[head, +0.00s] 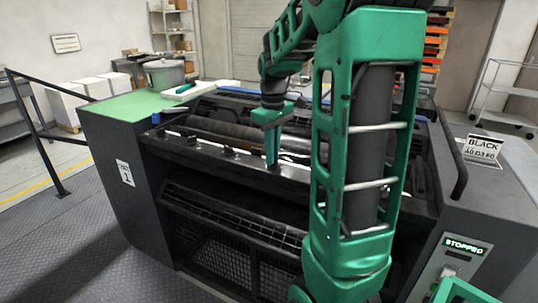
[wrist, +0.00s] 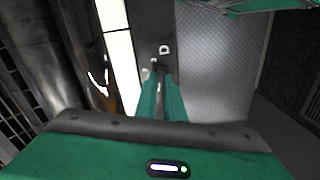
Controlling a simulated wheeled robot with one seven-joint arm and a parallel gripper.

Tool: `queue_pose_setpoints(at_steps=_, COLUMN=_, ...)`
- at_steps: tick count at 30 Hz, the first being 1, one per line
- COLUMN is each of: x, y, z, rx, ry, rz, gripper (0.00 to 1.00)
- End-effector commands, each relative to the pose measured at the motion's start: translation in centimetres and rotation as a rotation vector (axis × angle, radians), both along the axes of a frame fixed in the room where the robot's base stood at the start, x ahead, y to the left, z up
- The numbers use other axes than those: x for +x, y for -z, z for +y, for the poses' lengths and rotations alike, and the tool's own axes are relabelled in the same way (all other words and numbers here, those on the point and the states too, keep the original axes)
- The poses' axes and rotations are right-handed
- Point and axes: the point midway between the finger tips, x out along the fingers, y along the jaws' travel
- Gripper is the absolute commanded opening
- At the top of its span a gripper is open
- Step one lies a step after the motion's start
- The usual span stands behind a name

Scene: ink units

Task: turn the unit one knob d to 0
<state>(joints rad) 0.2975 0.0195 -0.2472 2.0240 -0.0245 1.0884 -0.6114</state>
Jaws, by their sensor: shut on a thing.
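In the wrist view my gripper (wrist: 162,110) is shut on knob d (wrist: 160,86), a small dark part between the green fingers. A letter D (wrist: 164,50) is marked just beyond it. The knob's setting cannot be read, as the fingers cover most of it.
A card reading BLACK (head: 481,149) with smaller text stands on the right cabinet. A panel display reads STOPPED (head: 466,246). A black railing (head: 42,135) stands left.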

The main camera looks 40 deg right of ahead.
Motion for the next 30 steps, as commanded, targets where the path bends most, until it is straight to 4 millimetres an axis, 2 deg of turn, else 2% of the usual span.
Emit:
queue_pose_setpoints(at_steps=14, x=0.35, y=-0.23, z=-0.02, rx=-0.004, ry=-0.019, rz=-0.010, gripper=0.00)
queue_pose_setpoints(at_steps=15, x=0.35, y=-0.23, z=-0.02, rx=-0.004, ry=-0.019, rz=-0.010, gripper=0.13)
queue_pose_setpoints(at_steps=17, x=0.31, y=-0.22, z=-0.02, rx=-0.004, ry=-0.018, rz=-0.009, gripper=0.27)
queue_pose_setpoints(at_steps=26, x=0.11, y=-0.14, z=-0.02, rx=-0.002, ry=-0.015, rz=-0.003, gripper=0.27)
queue_pose_setpoints(at_steps=30, x=0.14, y=-1.06, z=-0.04, rx=-0.003, ry=-0.014, rz=-0.004, gripper=0.27)
